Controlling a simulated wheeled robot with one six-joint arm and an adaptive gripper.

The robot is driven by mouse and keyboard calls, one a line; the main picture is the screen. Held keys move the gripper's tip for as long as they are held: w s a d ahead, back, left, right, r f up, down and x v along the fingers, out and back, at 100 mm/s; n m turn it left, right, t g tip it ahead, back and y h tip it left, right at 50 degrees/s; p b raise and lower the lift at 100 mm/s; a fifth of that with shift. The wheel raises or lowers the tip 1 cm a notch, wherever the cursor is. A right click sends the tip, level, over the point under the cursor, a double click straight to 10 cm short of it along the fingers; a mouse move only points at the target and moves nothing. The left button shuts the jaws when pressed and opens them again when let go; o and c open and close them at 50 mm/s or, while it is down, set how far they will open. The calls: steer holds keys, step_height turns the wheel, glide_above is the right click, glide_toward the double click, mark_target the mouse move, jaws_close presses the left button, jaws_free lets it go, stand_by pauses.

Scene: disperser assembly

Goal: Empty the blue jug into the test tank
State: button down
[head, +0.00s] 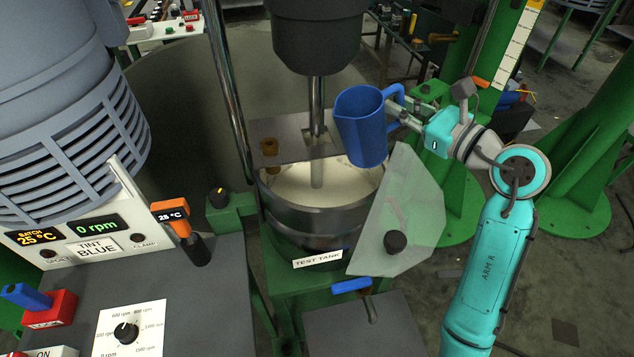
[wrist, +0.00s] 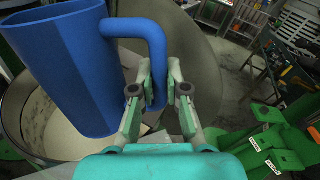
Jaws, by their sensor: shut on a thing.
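The blue jug (head: 361,128) is held in the air above the right part of the test tank (head: 310,218), close to upright with a slight tilt. My gripper (head: 402,113) is shut on the jug's handle. In the wrist view the fingers (wrist: 160,95) close around the handle (wrist: 155,50), and the jug's body (wrist: 72,70) is at the left. The tank is a round metal vessel with pale cream liquid or powder inside. No stream shows from the jug. The jug's contents are hidden.
A mixer shaft (head: 317,100) stands down into the tank, below a dark motor head (head: 315,30). A grey cover plate (head: 295,142) lies across the tank's back. A translucent lid flap (head: 405,215) hangs open at the right. A control panel (head: 150,290) is at lower left.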

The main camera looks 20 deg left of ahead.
mark_target(379, 102)
steer(key=shift+s+a+r+n+h, duration=0.15)
steer(key=shift+s+a+r+n, duration=0.3)
steer(key=shift+n, duration=0.3)
steer(key=shift+s+a+r+n+h, duration=0.2)
steer(key=shift+s+a+n, duration=0.25)
steer(key=shift+s+n, duration=0.2)
steer(key=shift+s+a+r+n+h, duration=0.15)
steer(key=shift+s+a+r+n, duration=0.3)
steer(key=shift+n, duration=0.35)
steer(key=shift+s+a+r+n, duration=0.15)
steer(key=shift+s+a+n, duration=0.15)
steer(key=shift+n, duration=0.4)
steer(key=shift+s+a+r+n+h, duration=0.15)
steer(key=shift+s+n+h, duration=0.15)
steer(key=shift+n, duration=0.2)
steer(key=shift+s+a+r+n+t+p, duration=0.15)
steer(key=shift+s+a+n+t+p, duration=0.25)
steer(key=shift+n, duration=0.4)
stand_by(0.6)
steer(key=shift+s+a+n+h+p, duration=0.2)
steer(key=shift+s+n+h+p, duration=0.1)
steer(key=shift+p, duration=0.3)
stand_by(2.6)
